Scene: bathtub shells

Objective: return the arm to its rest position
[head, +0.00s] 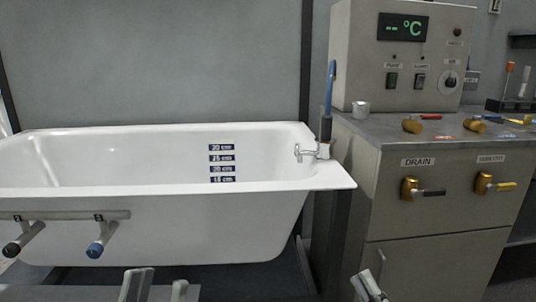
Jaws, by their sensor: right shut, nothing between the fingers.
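My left gripper (158,287) shows at the bottom edge, left of centre, in front of the white bathtub (205,222). Its two fingers stand apart with nothing seen between them. My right gripper (369,286) shows at the bottom edge, right of centre, in front of the grey cabinet (412,225). Its fingers are together and hold nothing. Both arms are mostly below the picture. No rest position is marked in view.
A rail with two handles (66,215) runs along the tub's near left side. Drain valves (410,189) stick out of the cabinet front. A control box (400,55) and several tools stand on the cabinet. A faucet (322,150) sits at the tub's right end.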

